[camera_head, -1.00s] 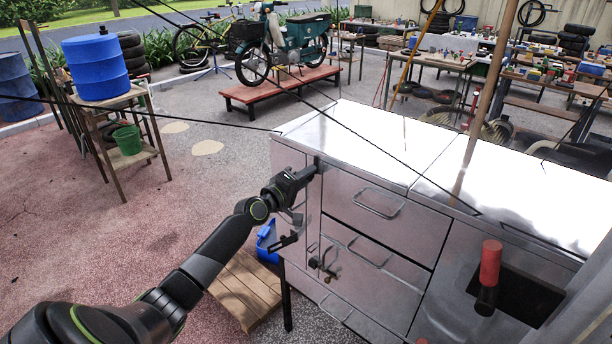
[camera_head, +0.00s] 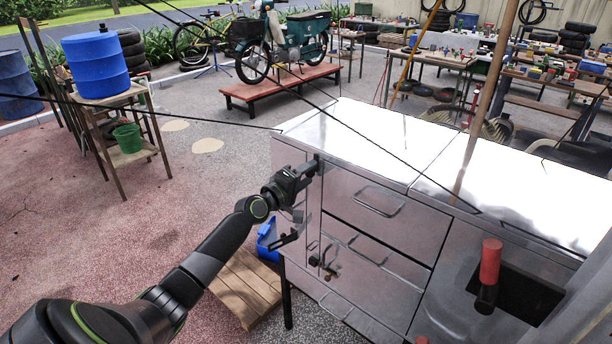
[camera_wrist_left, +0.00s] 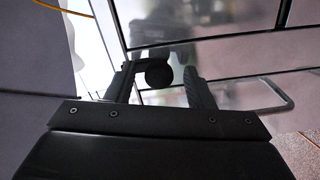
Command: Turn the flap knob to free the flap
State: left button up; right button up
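The flap knob is a dark round knob (camera_wrist_left: 158,74) in the left wrist view, in front of the metal cart face. My left gripper (camera_wrist_left: 162,90) has its two fingers apart, one on each side of the knob; a gap shows between the knob and the right finger. In the head view my left gripper (camera_head: 313,170) is at the upper left front edge of the metal cart (camera_head: 364,235), and it hides the knob there. I cannot tell which panel edge belongs to the flap. My right gripper is not in view.
The cart front has drawer handles (camera_head: 379,201) and a small latch (camera_head: 328,265) below my gripper. A red-handled part (camera_head: 490,262) stands out at the right. A blue bin (camera_head: 267,241) and wooden pallet (camera_head: 245,287) are on the ground beside the cart.

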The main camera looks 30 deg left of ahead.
pick_arm(q)
jog(key=shift+s, duration=0.1)
jog(key=s+a+p, duration=0.2)
jog(key=s, duration=1.5)
jog(key=shift+a, duration=0.25)
jog(key=s+a+f+m+g+y+b, duration=0.15)
jog(key=s+f, duration=0.25)
jog(key=f, duration=0.8)
jog(key=s+a+f+m+g+y, duration=0.2)
jog(key=s+f+g, duration=0.15)
jog(key=f, duration=0.85)
jog(key=s+a+f+m+g+y, duration=0.15)
jog(key=s+f, duration=0.35)
jog(key=f, duration=0.7)
jog(key=s+d+f+m+g, duration=0.3)
jog(key=s+d+f+g, duration=0.2)
jog(key=s+f, duration=0.8)
jog(key=s+d+f+m+g, duration=0.1)
jog(key=s+d+f, duration=0.2)
jog(key=s, duration=0.3)
jog(key=s+d+f+m+g+h+b, duration=0.1)
jog(key=s+d+f+m+g, duration=0.1)
jog(key=s+d, duration=0.3)
jog(key=s+d+f+m+g, duration=0.2)
jog(key=s+d+f, duration=0.2)
jog(key=s+f, duration=0.1)
jog(key=shift+s+d+b, duration=0.25)
jog(key=shift+s+b, duration=0.15)
jog(key=shift+s, duration=0.5)
